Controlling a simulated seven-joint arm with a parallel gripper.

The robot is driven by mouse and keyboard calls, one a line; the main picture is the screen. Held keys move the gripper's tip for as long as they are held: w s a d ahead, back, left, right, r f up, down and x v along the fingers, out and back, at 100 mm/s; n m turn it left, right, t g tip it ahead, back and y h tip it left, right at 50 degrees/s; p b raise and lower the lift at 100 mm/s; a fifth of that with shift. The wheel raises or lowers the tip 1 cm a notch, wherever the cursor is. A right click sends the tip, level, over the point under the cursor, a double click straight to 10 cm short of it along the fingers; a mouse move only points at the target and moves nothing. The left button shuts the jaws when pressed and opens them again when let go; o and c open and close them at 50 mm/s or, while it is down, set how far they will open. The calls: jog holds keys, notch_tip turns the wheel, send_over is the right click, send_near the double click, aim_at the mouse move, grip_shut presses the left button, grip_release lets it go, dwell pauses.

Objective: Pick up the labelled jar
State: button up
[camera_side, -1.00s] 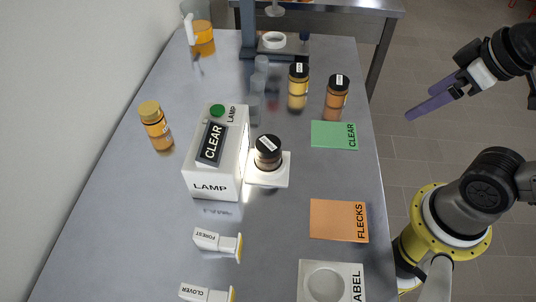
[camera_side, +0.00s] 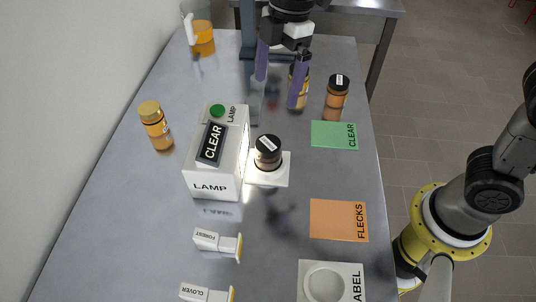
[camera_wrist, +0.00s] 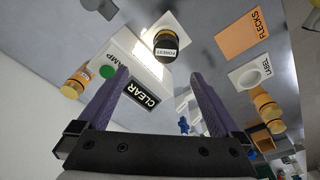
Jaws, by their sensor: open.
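A jar with a black lid and white lid label (camera_side: 268,152) stands upright on a white pad at the lamp box's lit side; in the wrist view its label (camera_wrist: 166,42) appears to read FOREST. Two more dark-lidded, labelled jars, a yellow one (camera_side: 301,88) and an amber one (camera_side: 336,103), stand further back. A gold-lidded amber jar (camera_side: 156,128) with a side label stands left of the lamp box. My gripper (camera_side: 277,92) is open and empty, pointing down above the table. It partly covers the yellow jar in the side view.
The lamp box (camera_side: 213,170) carries a CLEAR sign and a green button. A green CLEAR mat (camera_side: 334,135), an orange FLECKS mat (camera_side: 338,220) and a white LABEL plate (camera_side: 350,270) line the right. Stamps FOREST (camera_side: 215,241) and CLOVER (camera_side: 205,292) lie in front. A pitcher (camera_side: 201,38) stands at the back.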

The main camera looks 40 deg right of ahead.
aim_at(267, 143)
jog(key=a+f, duration=0.1)
jog(key=f, duration=0.9)
jog(key=a+f, duration=0.1)
jog(key=f, duration=0.4)
jog(key=shift+s+a+f, duration=0.1)
jog(key=shift+s+a, duration=0.2)
jog(key=shift+s, duration=0.1)
jog(key=c, duration=1.6)
jog(key=shift+r, duration=0.2)
